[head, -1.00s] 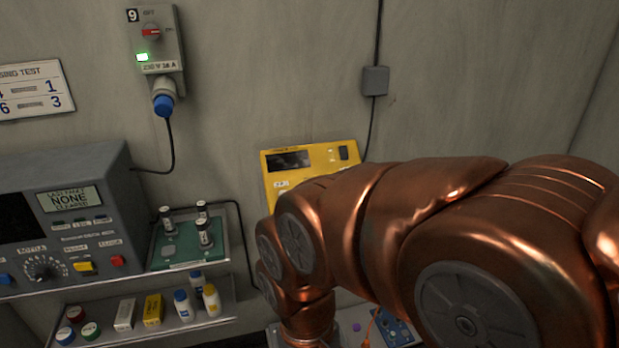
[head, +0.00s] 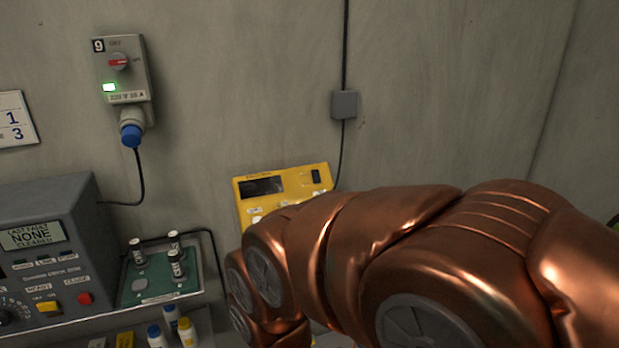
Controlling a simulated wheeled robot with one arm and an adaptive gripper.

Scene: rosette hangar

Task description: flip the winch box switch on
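A yellow box (head: 285,179) is on the wall at the centre, with a dark display (head: 262,187) and a small black switch (head: 316,176) at its upper right. The switch's position is too small to read. My copper arm covers the box's lower right part. No label naming a winch shows, so I cannot tell for certain that this is the winch box. My gripper is out of view; the arm bends down past the bottom edge below the yellow box.
A grey isolator box (head: 141,74) marked 9, with a red rotary handle (head: 118,62) and lit green lamp, hangs upper left. The right wall is bare.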

